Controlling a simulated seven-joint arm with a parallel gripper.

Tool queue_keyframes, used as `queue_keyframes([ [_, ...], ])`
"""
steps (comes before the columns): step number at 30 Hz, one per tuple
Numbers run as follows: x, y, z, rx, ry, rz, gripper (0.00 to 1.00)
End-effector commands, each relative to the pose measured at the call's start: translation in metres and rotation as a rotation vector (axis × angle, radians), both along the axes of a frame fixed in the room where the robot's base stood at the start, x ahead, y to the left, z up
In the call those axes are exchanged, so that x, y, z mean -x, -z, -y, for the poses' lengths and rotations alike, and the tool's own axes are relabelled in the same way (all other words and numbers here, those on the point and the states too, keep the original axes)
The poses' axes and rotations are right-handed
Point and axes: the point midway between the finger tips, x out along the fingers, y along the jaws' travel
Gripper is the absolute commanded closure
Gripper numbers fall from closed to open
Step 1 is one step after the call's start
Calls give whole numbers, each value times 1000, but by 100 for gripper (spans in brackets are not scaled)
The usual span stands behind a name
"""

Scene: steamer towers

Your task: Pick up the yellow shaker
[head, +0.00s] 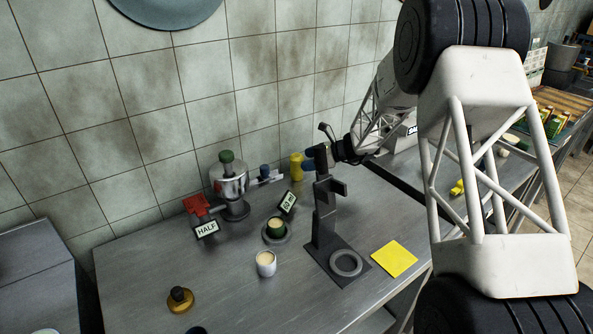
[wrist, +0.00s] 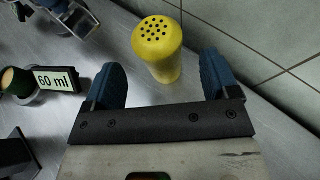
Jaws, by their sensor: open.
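The yellow shaker (head: 297,167) stands upright on the metal counter near the tiled wall, behind the dark stand in the head view. In the wrist view the yellow shaker (wrist: 158,48) shows its holed top, just ahead of and between the two blue fingers. My gripper (wrist: 168,75) is open and empty, with one finger to each side of the shaker's lower part. In the head view my gripper (head: 312,160) is partly hidden behind the dark stand. I cannot tell whether either finger touches the shaker.
A dark stand (head: 324,212) rises near my gripper. A green-filled cup (head: 276,229) sits by the "60 ml" sign (head: 288,203). A metal pot (head: 230,182), a "HALF" sign (head: 207,229), a white cup (head: 266,263) and a yellow square (head: 394,258) are also on the counter (head: 135,275).

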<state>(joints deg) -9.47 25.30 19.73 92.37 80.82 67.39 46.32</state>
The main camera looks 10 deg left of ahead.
Motion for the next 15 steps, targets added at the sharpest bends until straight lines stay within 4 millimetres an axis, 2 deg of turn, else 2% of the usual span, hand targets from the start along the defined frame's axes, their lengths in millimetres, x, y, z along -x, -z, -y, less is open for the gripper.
queue_keyframes([
  [9,1,13,-31,0,-1,0,19],
  [15,1,18,-43,0,0,0,19],
])
